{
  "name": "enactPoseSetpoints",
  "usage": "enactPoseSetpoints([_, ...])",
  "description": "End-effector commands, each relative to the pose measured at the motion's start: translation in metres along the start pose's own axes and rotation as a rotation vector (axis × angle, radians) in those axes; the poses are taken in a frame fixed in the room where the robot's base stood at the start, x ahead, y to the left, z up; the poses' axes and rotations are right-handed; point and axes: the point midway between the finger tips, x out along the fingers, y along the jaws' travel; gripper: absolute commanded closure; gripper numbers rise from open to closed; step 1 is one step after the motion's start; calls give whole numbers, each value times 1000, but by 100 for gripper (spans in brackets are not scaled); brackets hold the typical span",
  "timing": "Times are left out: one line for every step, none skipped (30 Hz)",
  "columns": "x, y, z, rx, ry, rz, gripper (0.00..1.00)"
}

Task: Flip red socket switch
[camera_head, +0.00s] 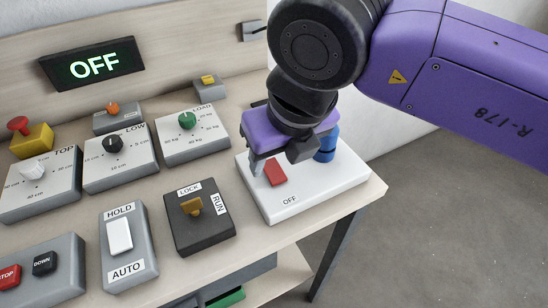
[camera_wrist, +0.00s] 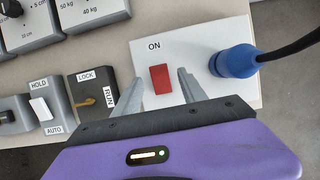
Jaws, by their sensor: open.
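The red switch (camera_head: 275,172) sits on a white socket block (camera_head: 328,190) at the right end of the bench. The label OFF shows on the near side of the switch in the head view, and ON shows above it in the wrist view. My gripper (camera_head: 262,165) hangs over the block, open and empty. In the wrist view its two fingers (camera_wrist: 157,85) are apart, with the red switch (camera_wrist: 161,79) between them in the picture. I cannot tell whether a finger touches the switch. A blue plug (camera_wrist: 234,61) with a black cable is in the block.
Left of the block is a black LOCK/RUN box (camera_head: 222,232) with a brass key, then a grey HOLD/AUTO switch (camera_head: 127,262). Dial boxes, including LOAD (camera_head: 192,150), stand behind. A dark display (camera_head: 92,63) reads OFF. The bench edge lies just right of the block.

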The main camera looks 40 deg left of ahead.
Motion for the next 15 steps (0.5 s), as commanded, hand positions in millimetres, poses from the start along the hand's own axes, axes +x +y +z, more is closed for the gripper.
enactPoseSetpoints([-10,-1,1,-1,-2,-3,51])
enactPoseSetpoints([-15,-1,1,-1,-2,-4,51])
enactPoseSetpoints([-22,-1,1,0,-3,-3,51])
enactPoseSetpoints([-28,-1,1,0,-3,-3,51])
enactPoseSetpoints([-32,-1,1,0,-3,-3,51])
enactPoseSetpoints([-38,-1,0,-1,-2,-2,51])
enactPoseSetpoints([-42,-1,1,0,-2,-2,51])
enactPoseSetpoints([-46,-1,1,0,-3,-3,51])
enactPoseSetpoints([-51,-1,1,0,-2,-3,51])
enactPoseSetpoints([-53,-1,0,0,-2,-2,51])
enactPoseSetpoints([-56,-1,0,0,-1,-2,51])
enactPoseSetpoints([-58,-1,0,0,-1,-1,51])
enactPoseSetpoints([-60,-1,0,1,-1,-1,51])
enactPoseSetpoints([-61,-1,0,1,-1,-1,51])
enactPoseSetpoints([-62,0,0,1,-1,-1,51])
